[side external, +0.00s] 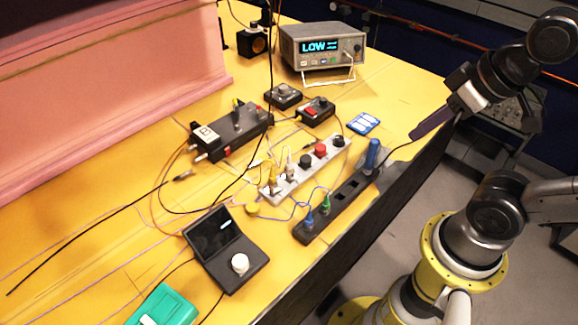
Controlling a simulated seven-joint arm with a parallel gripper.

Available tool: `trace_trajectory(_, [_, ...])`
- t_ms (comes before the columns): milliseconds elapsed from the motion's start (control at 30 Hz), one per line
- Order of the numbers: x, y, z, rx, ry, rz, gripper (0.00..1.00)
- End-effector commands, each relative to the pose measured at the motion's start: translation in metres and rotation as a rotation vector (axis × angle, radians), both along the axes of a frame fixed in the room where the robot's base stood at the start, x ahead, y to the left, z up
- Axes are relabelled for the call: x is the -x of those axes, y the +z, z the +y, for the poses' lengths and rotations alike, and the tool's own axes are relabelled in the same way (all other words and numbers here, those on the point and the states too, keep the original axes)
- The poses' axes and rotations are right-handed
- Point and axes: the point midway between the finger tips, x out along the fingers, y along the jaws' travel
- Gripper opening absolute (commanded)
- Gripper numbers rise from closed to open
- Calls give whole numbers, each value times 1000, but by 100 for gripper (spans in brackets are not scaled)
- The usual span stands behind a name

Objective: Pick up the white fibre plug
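A small white plug (290,167) stands upright in the light grey socket strip (312,171), beside a yellow plug (273,178). It looks like the white fibre plug, but it is small here and I cannot be sure. My gripper (418,132) is at the right, above the table's right edge, well apart from the white plug. Its dark fingers point down and left and appear as one shape, so the gap between them is hidden. No object shows at the fingertips.
Red and black caps share the grey strip. A black strip (345,192) holds blue and green plugs. A black box (231,132), meter (322,47), hinged device with white knob (240,264) and loose cables surround it. A pink foam wall (110,80) stands left.

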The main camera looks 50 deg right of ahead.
Motion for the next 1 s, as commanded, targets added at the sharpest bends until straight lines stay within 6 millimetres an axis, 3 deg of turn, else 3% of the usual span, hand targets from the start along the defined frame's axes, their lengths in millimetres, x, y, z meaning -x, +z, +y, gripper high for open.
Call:
trace_trajectory(33, [0,0,0,0,0,0,38])
trace_trajectory(167, [0,0,0,0,0,0,60])
trace_trajectory(467, [0,0,0,4,8,0,60])
trace_trajectory(667, [3,7,0,78,149,18,60])
trace_trajectory(867, [-24,46,6,205,453,73,60])
trace_trajectory(1000, [-57,68,21,276,705,140,60])
